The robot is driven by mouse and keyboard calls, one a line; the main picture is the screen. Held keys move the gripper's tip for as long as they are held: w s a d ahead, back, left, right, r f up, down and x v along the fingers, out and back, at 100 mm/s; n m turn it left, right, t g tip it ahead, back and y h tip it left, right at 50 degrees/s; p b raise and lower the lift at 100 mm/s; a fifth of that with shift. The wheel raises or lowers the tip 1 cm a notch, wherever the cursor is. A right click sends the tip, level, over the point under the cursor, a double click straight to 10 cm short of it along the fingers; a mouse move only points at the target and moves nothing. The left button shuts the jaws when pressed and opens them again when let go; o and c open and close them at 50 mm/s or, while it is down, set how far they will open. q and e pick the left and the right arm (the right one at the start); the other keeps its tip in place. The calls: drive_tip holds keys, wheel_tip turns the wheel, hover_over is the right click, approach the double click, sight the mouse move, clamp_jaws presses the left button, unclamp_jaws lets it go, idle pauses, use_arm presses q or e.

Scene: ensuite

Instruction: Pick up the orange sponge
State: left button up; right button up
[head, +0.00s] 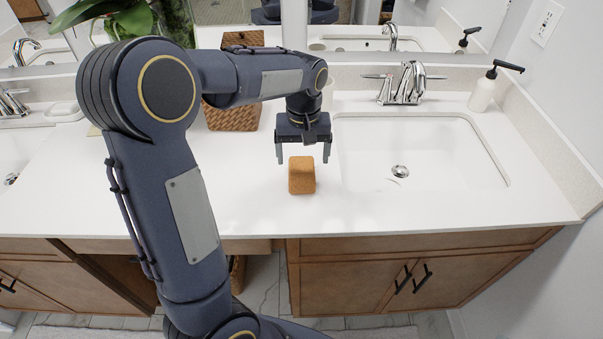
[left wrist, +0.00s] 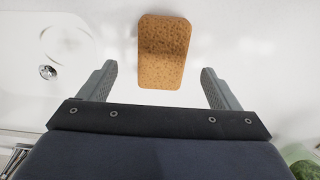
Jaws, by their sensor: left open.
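The orange sponge (head: 302,176) stands on the white countertop between the two basins, close to the left edge of the right sink. It is a small block with rounded corners. My left gripper (head: 303,158) is open and empty, with its fingers pointing down just above and behind the sponge. In the left wrist view the sponge (left wrist: 164,52) lies beyond the fingertips, centred in the gap between the fingers of my left gripper (left wrist: 163,80). No contact shows. My right gripper is not in view.
The right sink (head: 420,155) with a chrome faucet (head: 405,84) is right of the sponge. A soap dispenser (head: 484,92) stands at the back right. A woven basket (head: 232,116) and a green plant (head: 125,18) are behind my arm. The counter in front of the sponge is clear.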

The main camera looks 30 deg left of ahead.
sight(302, 169)
use_arm(q)
drive_tip(key=f, duration=0.6)
drive_tip(key=shift+a+f, duration=0.1)
drive_tip(key=shift+a, duration=0.1)
drive_tip(key=c, duration=1.1)
